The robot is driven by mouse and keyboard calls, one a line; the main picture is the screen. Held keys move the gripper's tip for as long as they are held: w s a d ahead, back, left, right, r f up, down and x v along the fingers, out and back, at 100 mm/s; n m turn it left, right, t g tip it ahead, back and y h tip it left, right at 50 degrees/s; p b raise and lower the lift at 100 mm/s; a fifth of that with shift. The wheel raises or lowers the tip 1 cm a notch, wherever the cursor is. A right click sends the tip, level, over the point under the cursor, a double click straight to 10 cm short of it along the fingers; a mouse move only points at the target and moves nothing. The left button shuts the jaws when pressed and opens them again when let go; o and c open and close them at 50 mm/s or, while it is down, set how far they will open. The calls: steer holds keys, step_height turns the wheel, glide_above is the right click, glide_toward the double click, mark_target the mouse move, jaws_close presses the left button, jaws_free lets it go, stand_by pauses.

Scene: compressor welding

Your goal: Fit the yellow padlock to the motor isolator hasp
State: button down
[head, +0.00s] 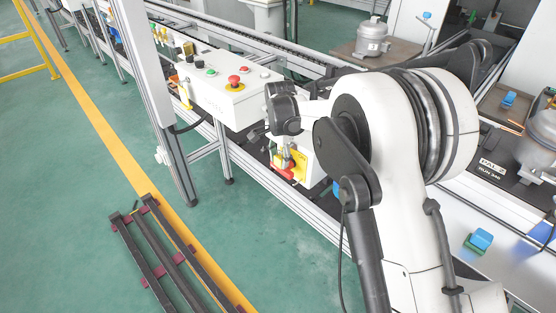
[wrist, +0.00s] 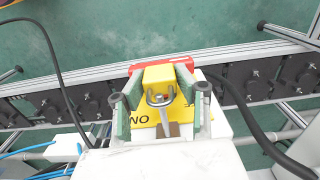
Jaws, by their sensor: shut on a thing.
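My gripper (wrist: 158,104) is shut on the yellow padlock (wrist: 158,74), whose body sits between the two green-faced fingers. The padlock's silver shackle (wrist: 160,102) points towards the bottom of the wrist view, over the yellow plate of the motor isolator (wrist: 141,114). A small brownish-grey piece, possibly the hasp (wrist: 170,130), shows just below the shackle; I cannot tell whether the shackle passes through it. A red part of the isolator (wrist: 177,66) lies behind the padlock. In the head view, the isolator's yellow plate (head: 301,166) and red part (head: 284,173) are partly hidden by my arm.
A white control box (head: 225,95) with a red emergency button (head: 234,80) stands left of my arm. A conveyor rail (wrist: 50,123) runs behind the isolator. A black cable (wrist: 250,115) curves close on the right. Dark bars (head: 165,255) lie on the green floor.

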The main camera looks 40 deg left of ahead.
steer(key=shift+w, duration=0.55)
stand_by(0.4)
steer(key=c, duration=1.2)
jaws_free()
steer(key=shift+d, duration=0.1)
step_height(320, 180, up, 12)
